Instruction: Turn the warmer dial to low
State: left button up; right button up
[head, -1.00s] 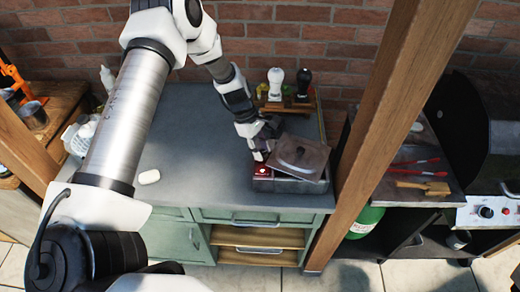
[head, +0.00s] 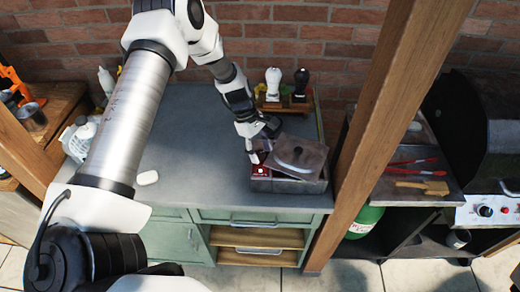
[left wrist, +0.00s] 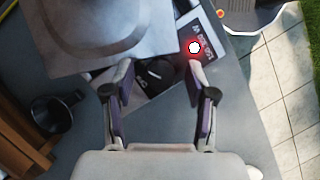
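The warmer (head: 312,187) is a grey metal box at the right front of the table, with its lid (head: 309,160) lying askew on top. Its dark red control panel (head: 261,171) faces up at the left end. In the left wrist view the black dial (left wrist: 156,73) lies between the fingers, and a red light (left wrist: 194,47) glows beside it. The dial's setting is too small to read. My left gripper (head: 257,153) is over the panel, fingers pointing down. In the left wrist view its fingers (left wrist: 160,68) are spread on both sides of the dial; contact cannot be told. My right gripper is out of view.
A wooden rack holds a white mill (head: 273,82) and a black mill (head: 302,83) behind the warmer. A wooden post (head: 385,130) stands right of the table. A small white object (head: 147,177) lies on the left part; the middle is clear.

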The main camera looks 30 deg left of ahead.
pick_arm(q)
jog(key=v, duration=1.2)
jog(key=shift+s, duration=0.1)
